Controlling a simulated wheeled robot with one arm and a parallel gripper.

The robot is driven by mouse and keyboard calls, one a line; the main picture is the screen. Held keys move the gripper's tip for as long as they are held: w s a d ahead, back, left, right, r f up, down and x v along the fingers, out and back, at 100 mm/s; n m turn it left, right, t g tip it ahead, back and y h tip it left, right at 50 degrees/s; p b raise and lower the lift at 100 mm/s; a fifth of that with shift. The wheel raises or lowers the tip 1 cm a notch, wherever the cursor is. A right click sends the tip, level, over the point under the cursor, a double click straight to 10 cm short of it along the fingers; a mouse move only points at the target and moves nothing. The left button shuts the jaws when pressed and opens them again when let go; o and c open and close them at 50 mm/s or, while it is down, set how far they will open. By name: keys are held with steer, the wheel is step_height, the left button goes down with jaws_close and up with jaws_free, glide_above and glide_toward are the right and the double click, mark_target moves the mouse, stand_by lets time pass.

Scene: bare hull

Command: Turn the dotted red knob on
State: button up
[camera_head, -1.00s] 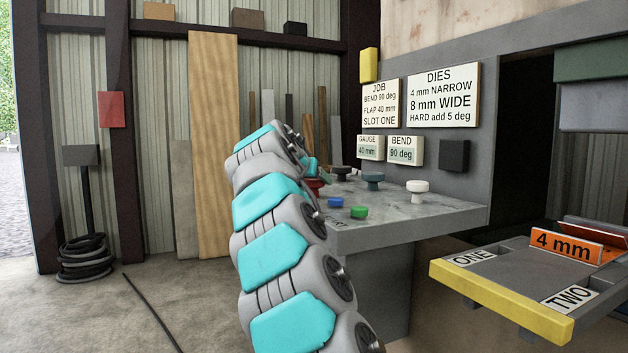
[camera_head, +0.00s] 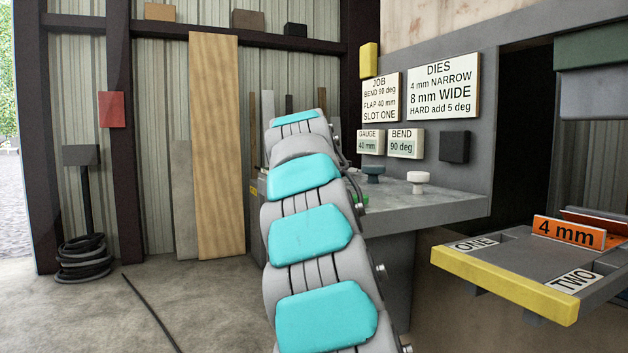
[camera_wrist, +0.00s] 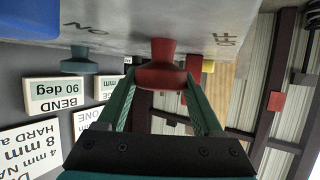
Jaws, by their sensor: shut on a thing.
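The red knob (camera_wrist: 162,68) stands on the grey panel top in the wrist view, which looks upside down. My gripper (camera_wrist: 162,82) has its green fingers on both sides of the knob's wide head and is shut on it. An ON label (camera_wrist: 85,27) is on the panel to the left of the knob in that view, and a partly legible label (camera_wrist: 225,38), seemingly OFF, is to the right. No dot shows on the knob from here.
A teal knob (camera_head: 373,173) and a white knob (camera_head: 418,181) stand on the grey panel top (camera_head: 440,205), right of my arm. Signs (camera_head: 443,87) hang on the wall behind. A yellow-edged tray (camera_head: 500,285) juts out at right. The floor at left is mostly clear.

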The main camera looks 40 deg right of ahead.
steer(key=n+t+y+b, duration=0.1)
steer(key=n+t+y, duration=0.1)
steer(key=n+y, duration=0.1)
steer(key=shift+w+t+b, duration=0.1)
steer(key=shift+t+b, duration=0.2)
steer(key=shift+b, duration=0.1)
steer(key=n+y, duration=0.2)
steer(key=n+t+y, duration=0.1)
steer(key=shift+r+p, duration=0.25)
steer(key=shift+p, duration=0.1)
steer(key=shift+n+y+p, duration=1)
steer(key=shift+y, duration=0.2)
steer(key=shift+d+n+y+p, duration=0.1)
steer(key=shift+n+y+p, duration=0.7)
steer(key=shift+y+p, duration=0.2)
steer(key=shift+f+n+y+p, duration=0.15)
steer(key=shift+n+y+p, duration=0.35)
steer(key=shift+n+y, duration=0.15)
steer(key=o, duration=1.4)
steer(key=shift+c, duration=0.2)
